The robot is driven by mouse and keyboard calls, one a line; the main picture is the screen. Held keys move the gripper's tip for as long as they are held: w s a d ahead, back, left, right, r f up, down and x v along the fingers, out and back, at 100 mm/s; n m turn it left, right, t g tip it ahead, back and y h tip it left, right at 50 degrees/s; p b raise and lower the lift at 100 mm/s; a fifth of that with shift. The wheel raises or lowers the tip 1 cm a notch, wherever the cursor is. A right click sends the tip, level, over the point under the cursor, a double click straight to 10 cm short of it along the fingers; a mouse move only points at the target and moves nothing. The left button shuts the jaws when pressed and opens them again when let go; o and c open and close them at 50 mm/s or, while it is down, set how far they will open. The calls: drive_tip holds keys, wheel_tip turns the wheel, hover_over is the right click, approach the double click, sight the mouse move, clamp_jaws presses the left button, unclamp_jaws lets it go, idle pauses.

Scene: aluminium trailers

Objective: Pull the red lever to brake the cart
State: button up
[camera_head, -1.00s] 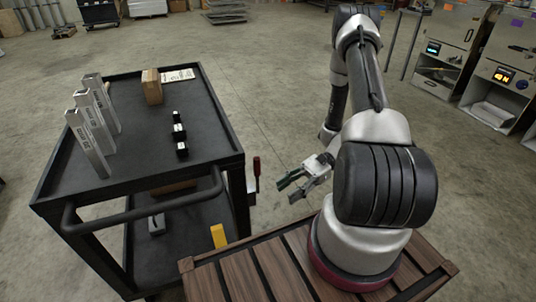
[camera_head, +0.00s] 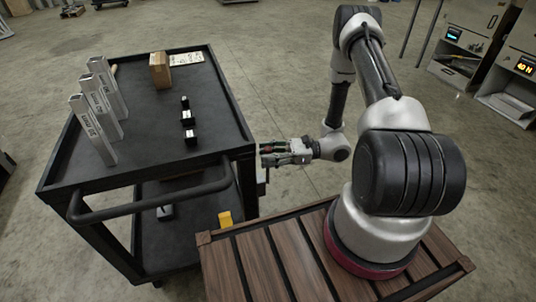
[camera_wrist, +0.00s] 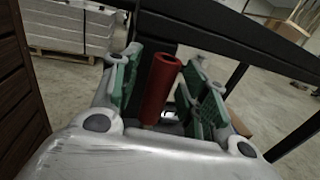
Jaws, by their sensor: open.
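The red lever (camera_wrist: 160,88) shows in the wrist view as a red cylindrical handle standing between the two green-padded fingers of my gripper (camera_wrist: 163,95). The fingers are open on both sides of it, with a gap visible to the right; whether the left finger touches it I cannot tell. In the head view my gripper (camera_head: 274,153) is beside the right side of the black cart (camera_head: 150,172), and the lever there is mostly hidden by the fingers. The cart has a top tray, a lower shelf and a curved push handle.
The cart's top holds several upright metal bars (camera_head: 92,130), a cardboard box (camera_head: 160,70) and small black items (camera_head: 187,120). A yellow object (camera_head: 225,218) is on the lower shelf. Cabinets (camera_head: 470,45) stand at the far right. Open concrete floor lies behind the cart.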

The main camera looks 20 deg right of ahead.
clamp_jaws()
idle(0.3)
drive_tip(key=shift+w+m, duration=0.8)
drive_tip(key=shift+w, duration=0.3)
drive_tip(key=w+f+m+g+h, duration=0.1)
drive_tip(key=w+f+m+g, duration=0.1)
drive_tip(key=w+f+m, duration=0.7)
drive_tip(key=shift+w+f+m+h, duration=0.3)
drive_tip(key=shift+w+m+h, duration=0.1)
drive_tip(key=shift+w+m, duration=0.7)
unclamp_jaws()
drive_tip(key=shift+w, duration=0.1)
